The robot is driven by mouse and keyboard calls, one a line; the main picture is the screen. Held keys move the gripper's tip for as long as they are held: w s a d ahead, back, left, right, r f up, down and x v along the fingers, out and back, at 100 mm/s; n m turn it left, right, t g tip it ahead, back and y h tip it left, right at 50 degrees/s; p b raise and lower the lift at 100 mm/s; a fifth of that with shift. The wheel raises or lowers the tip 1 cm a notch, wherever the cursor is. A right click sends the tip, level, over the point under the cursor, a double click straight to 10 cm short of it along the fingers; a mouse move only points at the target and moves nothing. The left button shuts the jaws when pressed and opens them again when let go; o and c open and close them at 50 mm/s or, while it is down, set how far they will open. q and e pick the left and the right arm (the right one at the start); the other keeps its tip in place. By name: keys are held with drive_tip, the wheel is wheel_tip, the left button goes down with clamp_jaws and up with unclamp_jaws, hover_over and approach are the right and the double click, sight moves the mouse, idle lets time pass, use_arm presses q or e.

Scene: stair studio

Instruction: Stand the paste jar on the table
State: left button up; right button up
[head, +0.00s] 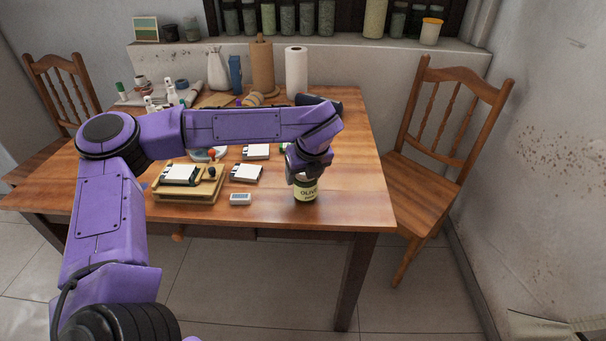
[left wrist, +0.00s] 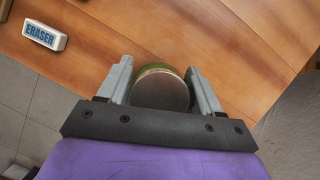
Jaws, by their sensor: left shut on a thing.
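The paste jar (head: 306,190), with a pale label reading "OLIV…", is upright near the front right part of the wooden table (head: 345,190). My left gripper (head: 304,176) comes down over it from above and is shut on it. In the left wrist view, the jar's round metallic lid (left wrist: 161,92) sits between the two grey fingers of the left gripper (left wrist: 160,76). The jar's base is at or very close to the tabletop; I cannot tell whether it touches. My right gripper is not in view.
A white eraser (head: 240,199) lies left of the jar, near the front edge. A wooden tray (head: 187,195) and small white-and-dark blocks (head: 246,173) lie farther left. A paper towel roll (head: 296,72) stands at the back. The tabletop right of the jar is clear. A chair (head: 435,180) stands at right.

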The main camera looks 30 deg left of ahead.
use_arm(q)
drive_tip(key=shift+f, duration=0.25)
drive_tip(key=o, duration=1.3)
drive_tip(key=shift+f, duration=0.1)
drive_tip(key=v, duration=1.2)
drive_tip(key=shift+a, duration=0.1)
